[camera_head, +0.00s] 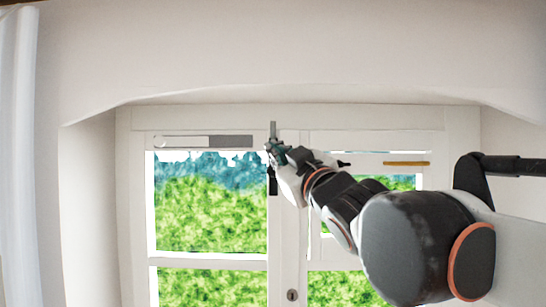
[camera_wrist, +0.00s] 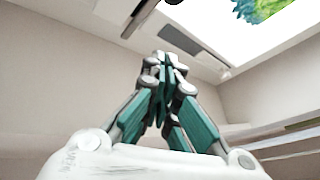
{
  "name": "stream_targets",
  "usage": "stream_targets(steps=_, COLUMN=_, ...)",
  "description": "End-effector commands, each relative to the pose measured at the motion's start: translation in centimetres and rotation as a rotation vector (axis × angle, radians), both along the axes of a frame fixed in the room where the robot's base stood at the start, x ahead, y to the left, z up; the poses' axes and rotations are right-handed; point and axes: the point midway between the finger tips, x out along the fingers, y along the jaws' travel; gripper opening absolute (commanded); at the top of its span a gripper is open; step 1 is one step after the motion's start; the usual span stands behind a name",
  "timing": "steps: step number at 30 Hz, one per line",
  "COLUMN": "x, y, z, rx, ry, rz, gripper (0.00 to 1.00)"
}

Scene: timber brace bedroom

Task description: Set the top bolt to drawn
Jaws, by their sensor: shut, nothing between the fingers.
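The top bolt (camera_head: 273,129) is a slim grey upright rod at the top of the window's middle stile, reaching up onto the head of the frame. A black piece (camera_head: 272,184) shows below it on the same line. My gripper (camera_head: 270,147) is in front of the stile between these two and hides the part there. It looks shut and empty. Its teal fingers (camera_wrist: 165,66) are together in the wrist view. Whether the fingertips touch the bolt cannot be told. A dark rounded thing (camera_wrist: 174,2) is cut off at the wrist view's top edge; I cannot tell what it is.
A white and grey strip (camera_head: 231,141) lies along the left sash's top rail; its grey part also shows in the wrist view (camera_wrist: 180,40). A tan bar (camera_head: 406,163) is on the right sash. A keyhole plate (camera_head: 292,295) sits low on the stile. Recess walls flank the window.

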Motion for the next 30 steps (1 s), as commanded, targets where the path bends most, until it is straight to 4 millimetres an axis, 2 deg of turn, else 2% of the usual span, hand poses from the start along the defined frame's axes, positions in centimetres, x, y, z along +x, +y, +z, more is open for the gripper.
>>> stream_targets(steps=17, x=8.1, y=3.7, z=2.9, rx=0.001, ry=0.000, rz=0.000, gripper=0.00)
stream_targets(steps=21, x=8.1, y=2.5, z=0.8, rx=-0.001, ry=0.000, rz=-0.002, gripper=0.00)
stream_targets(steps=30, x=8.3, y=1.7, z=-0.9, rx=0.000, ry=0.000, rz=0.000, gripper=0.00)
